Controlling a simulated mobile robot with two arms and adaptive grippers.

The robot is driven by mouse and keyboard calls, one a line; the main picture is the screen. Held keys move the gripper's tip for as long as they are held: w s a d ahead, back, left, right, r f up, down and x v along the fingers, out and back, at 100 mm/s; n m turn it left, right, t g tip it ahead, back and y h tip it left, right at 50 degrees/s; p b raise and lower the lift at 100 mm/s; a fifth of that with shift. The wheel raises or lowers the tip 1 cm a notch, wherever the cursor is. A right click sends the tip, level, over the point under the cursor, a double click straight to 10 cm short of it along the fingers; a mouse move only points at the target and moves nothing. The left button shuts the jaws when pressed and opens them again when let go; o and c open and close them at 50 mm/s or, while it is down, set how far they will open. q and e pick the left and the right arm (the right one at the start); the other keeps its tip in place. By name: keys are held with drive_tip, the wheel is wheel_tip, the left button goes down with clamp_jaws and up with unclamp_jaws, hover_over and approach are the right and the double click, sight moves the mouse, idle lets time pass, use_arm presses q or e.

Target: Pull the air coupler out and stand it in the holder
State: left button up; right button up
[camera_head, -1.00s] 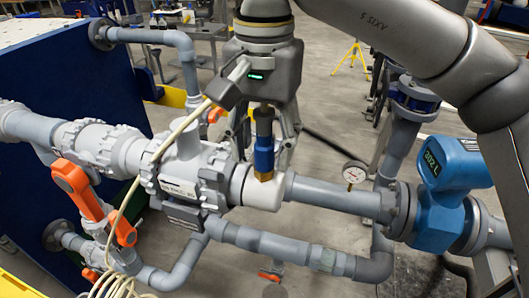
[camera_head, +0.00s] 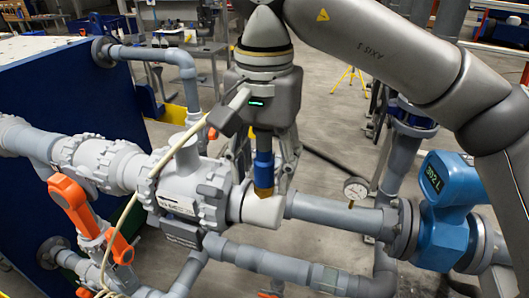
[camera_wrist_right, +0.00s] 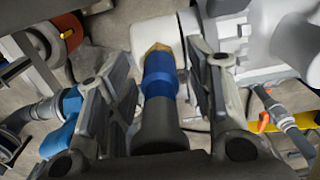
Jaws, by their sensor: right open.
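The air coupler (camera_head: 263,164) is a blue body with a brass nose and a dark rear part. It stands about upright, nose down, at the white pipe fitting (camera_head: 264,210). In the right wrist view the coupler (camera_wrist_right: 160,78) lies between the fingers, and its brass nose meets the white fitting. My right gripper (camera_head: 263,178) points down over the coupler with its fingers apart on either side; the wrist view shows gaps beside the coupler. The gripper body hides its upper end. My left gripper is not in view. I cannot make out the holder.
A grey valve (camera_head: 187,185) with an orange handle (camera_head: 75,207) is left of the fitting. A pressure gauge (camera_head: 356,189) and a blue flow meter (camera_head: 443,205) are on the right. A cream cable (camera_head: 150,172) crosses the valve. Pipes crowd the space below.

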idle(0.3)
clamp_jaws()
drive_tip(key=shift+r, duration=0.1)
drive_tip(key=shift+r+p, duration=2.4)
drive_tip(key=shift+r, duration=0.5)
drive_tip(key=shift+f, duration=0.1)
